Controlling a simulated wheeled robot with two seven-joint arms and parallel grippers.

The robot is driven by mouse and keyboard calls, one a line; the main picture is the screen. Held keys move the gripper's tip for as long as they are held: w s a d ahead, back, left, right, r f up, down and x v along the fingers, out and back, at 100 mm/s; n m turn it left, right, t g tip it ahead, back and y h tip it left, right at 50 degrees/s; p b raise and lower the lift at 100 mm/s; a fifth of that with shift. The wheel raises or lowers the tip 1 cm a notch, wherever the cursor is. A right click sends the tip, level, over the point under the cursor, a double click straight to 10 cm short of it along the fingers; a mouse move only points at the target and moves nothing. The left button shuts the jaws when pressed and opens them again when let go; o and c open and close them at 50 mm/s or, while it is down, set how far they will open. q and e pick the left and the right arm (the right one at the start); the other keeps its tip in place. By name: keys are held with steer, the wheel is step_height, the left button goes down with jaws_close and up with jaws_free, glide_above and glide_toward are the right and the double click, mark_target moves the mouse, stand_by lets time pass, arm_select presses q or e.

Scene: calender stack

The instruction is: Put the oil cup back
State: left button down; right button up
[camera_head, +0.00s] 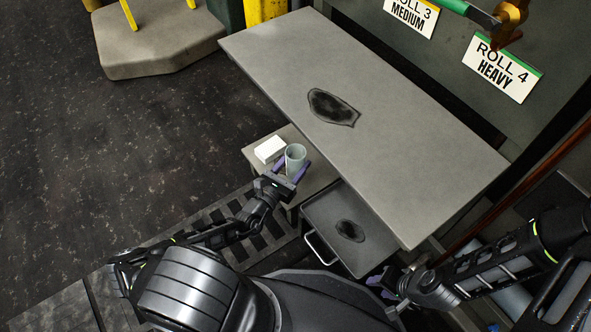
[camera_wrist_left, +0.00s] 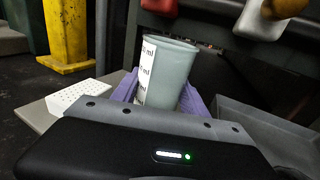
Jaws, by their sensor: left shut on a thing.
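The oil cup (camera_head: 296,156) is a pale grey-green cup with a white marked scale on its side. My left gripper (camera_head: 287,176) is shut on it, with one purple finger on each side. In the left wrist view the cup (camera_wrist_left: 170,72) stands upright between the fingers (camera_wrist_left: 165,92). The cup is over or on a small side table (camera_head: 316,177); I cannot tell whether its base touches the surface. My right gripper (camera_head: 384,278) is low at the right, beside the drawer, partly hidden; its jaws are not clear.
A white block (camera_head: 270,149) with small holes is just left of the cup. A large grey table (camera_head: 420,130) with a dark oily patch (camera_head: 333,108) lies behind. An open drawer or tray (camera_head: 325,212) with another dark patch is at its front. A yellow post (camera_wrist_left: 68,35) stands further back.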

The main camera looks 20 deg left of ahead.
mark_target(291, 176)
arm_select(q)
step_height(291, 176, down, 3)
steer(key=shift+f+b, duration=0.1)
steer(key=shift+b, duration=0.85)
steer(key=shift+f, duration=0.3)
steer(key=shift+r, duration=0.1)
steer(key=shift+f, duration=0.2)
steer(key=c, duration=0.6)
jaws_free()
steer(key=shift+r, duration=0.1)
